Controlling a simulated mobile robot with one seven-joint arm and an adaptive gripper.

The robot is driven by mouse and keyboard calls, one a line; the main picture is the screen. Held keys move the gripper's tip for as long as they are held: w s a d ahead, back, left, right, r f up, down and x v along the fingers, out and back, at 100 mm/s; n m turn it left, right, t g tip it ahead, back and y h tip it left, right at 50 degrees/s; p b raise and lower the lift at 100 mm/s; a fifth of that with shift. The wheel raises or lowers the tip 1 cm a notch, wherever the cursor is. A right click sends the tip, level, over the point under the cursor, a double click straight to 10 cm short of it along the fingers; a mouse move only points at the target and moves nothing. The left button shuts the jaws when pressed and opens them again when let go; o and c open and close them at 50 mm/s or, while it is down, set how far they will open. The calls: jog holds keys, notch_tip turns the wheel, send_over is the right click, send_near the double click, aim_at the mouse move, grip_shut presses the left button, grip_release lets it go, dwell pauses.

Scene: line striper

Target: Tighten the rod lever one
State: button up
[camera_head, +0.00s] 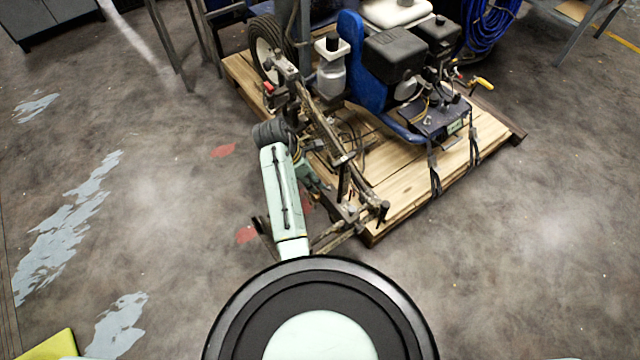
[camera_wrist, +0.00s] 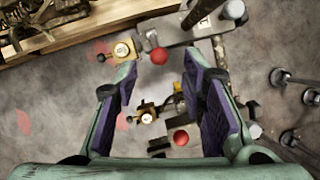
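In the wrist view, two levers with round red knobs show between and just beyond my gripper's (camera_wrist: 160,72) fingers. The upper red knob (camera_wrist: 159,56) lies between the fingertips in the picture, and the lower red knob (camera_wrist: 181,138) lies nearer the palm. I cannot tell which one is rod lever one. Yellow fittings sit beside them, one at the upper left (camera_wrist: 122,50) and one lower (camera_wrist: 145,113). My gripper is open, with a wide gap between its purple pads, and I see no clear contact. In the head view, my arm largely hides the gripper.
The line striper's blue frame (camera_head: 350,55) and engine stand on a wooden pallet (camera_head: 490,135), strapped down. Metal bars of the striper extend close around my gripper. Several bolt-like metal rods (camera_wrist: 280,77) show at the wrist view's right. Open floor lies left of the pallet.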

jog(key=x, duration=0.6)
jog(key=shift+f+p, duration=0.1)
jog(key=shift+p, duration=0.2)
jog(key=shift+c, duration=0.3)
grip_shut()
